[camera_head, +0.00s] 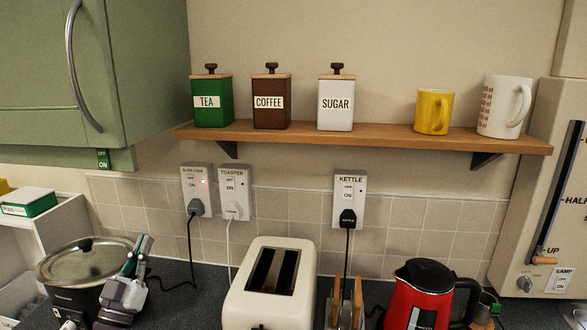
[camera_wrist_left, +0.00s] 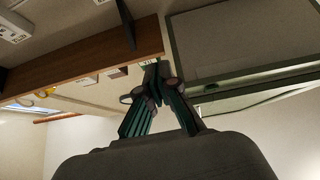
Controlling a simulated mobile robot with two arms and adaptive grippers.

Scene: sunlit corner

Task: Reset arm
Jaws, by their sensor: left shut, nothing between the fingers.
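My left gripper (camera_head: 139,250) stands at the lower left in the head view, in front of the slow cooker (camera_head: 88,265) and overlapping its right side in the picture. Its fingers point up. In the left wrist view the gripper (camera_wrist_left: 158,72) shows with its fingertips together and nothing between them. The wrist camera looks up toward the wooden shelf (camera_wrist_left: 85,55) and the underside of the green cabinet (camera_wrist_left: 240,45). My right gripper is in neither view.
A cream toaster (camera_head: 240,300), a toast rack (camera_head: 345,305) and a red kettle (camera_head: 408,300) stand on the counter. The shelf (camera_head: 360,135) above holds canisters and mugs. Cords hang from the slow cooker socket (camera_head: 196,190), toaster socket (camera_head: 234,190) and kettle socket (camera_head: 350,198).

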